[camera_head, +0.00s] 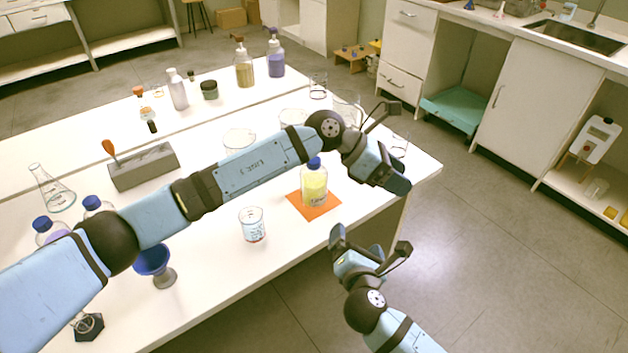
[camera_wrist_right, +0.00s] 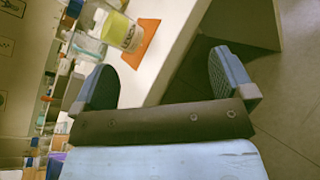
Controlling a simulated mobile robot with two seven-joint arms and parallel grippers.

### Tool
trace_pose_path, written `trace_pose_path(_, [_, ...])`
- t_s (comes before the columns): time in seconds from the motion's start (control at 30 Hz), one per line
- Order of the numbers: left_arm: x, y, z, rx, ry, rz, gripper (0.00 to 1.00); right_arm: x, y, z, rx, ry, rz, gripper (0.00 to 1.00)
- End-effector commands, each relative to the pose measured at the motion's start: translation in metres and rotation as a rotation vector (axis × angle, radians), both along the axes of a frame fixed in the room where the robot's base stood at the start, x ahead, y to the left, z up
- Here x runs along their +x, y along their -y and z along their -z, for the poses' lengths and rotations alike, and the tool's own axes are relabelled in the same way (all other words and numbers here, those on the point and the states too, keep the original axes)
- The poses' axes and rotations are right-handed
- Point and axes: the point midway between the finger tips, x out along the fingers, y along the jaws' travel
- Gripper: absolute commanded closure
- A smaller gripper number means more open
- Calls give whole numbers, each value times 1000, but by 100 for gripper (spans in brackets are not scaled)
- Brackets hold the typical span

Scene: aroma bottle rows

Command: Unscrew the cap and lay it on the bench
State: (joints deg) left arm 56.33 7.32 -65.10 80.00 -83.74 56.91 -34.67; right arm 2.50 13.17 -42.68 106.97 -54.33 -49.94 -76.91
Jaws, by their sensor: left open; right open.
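A clear bottle of yellow liquid (camera_head: 315,188) stands upright on an orange mat (camera_head: 297,199) near the bench's front edge. Its blue cap (camera_head: 314,162) sits on its neck. In the right wrist view the bottle (camera_wrist_right: 122,33) and mat (camera_wrist_right: 149,38) show at the top, beyond the fingers. My left gripper (camera_head: 393,147) is open and empty, to the right of the bottle, its arm reaching across behind it. My right gripper (camera_head: 370,241) is open and empty in front of the bench edge, below and right of the bottle; it also shows in the right wrist view (camera_wrist_right: 166,80).
A beaker (camera_head: 253,225) stands left of the mat and a blue funnel (camera_head: 153,262) farther left. More glassware stands behind my left arm. A grey block (camera_head: 143,166) and several bottles stand at the back. Bare white bench (camera_head: 213,300) lies along the front edge.

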Motion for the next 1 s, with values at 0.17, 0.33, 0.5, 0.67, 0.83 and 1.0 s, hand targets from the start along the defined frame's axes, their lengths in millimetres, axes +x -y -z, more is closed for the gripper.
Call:
trace_pose_path(0.17, [72,-74,13,555,257,147,41,19,-34,-3,-349,145,-162,0])
trace_pose_path(0.33, [116,-136,-7,891,335,188,41,26,-53,-3,-552,233,-248,0])
trace_pose_path(0.5, [128,-157,-17,997,346,193,41,31,-59,-3,-615,261,-274,0])
trace_pose_path(0.67, [128,-157,-17,998,346,194,41,49,-64,-4,-616,263,-273,0])
trace_pose_path(0.83, [128,-157,-17,996,345,195,41,82,-70,-4,-615,262,-271,0])
trace_pose_path(1.0, [127,-157,-17,995,345,194,41,115,-77,-4,-613,261,-272,0])
